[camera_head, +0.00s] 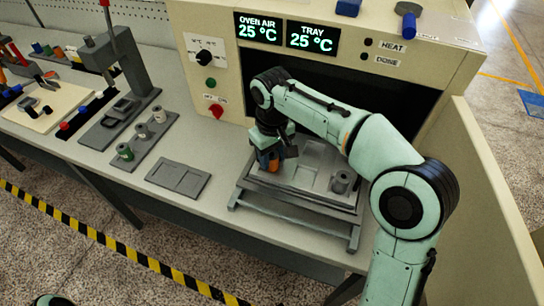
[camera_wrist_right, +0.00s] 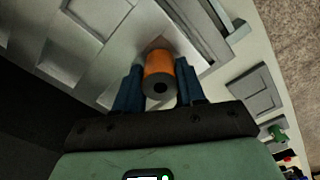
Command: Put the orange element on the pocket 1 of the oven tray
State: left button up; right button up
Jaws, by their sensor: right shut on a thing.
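The orange element (camera_wrist_right: 158,62) is a small spindle with an orange band and a dark grey end with a hole. My right gripper (camera_head: 272,158) is shut on it, with one blue finger on each side in the right wrist view (camera_wrist_right: 159,88). In the head view the element (camera_head: 273,164) shows partly between the fingers, over the left part of the grey oven tray (camera_head: 290,188). I cannot tell whether it touches the tray. A grey spindle (camera_head: 341,182) stands at the tray's right front. My arm hides part of the tray. My left gripper is not in view.
The oven (camera_head: 220,60) stands behind the tray, and a beige side panel (camera_head: 475,200) is at right.

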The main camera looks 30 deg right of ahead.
aim_at(272, 155)
jog(key=shift+f, duration=0.15)
jog(key=o, duration=1.1)
jog(key=shift+c, duration=0.2)
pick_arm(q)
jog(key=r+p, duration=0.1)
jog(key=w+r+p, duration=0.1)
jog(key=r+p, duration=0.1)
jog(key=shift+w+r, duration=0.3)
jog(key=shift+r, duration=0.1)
pick_arm(e)
notch_tip(272, 155, up, 12)
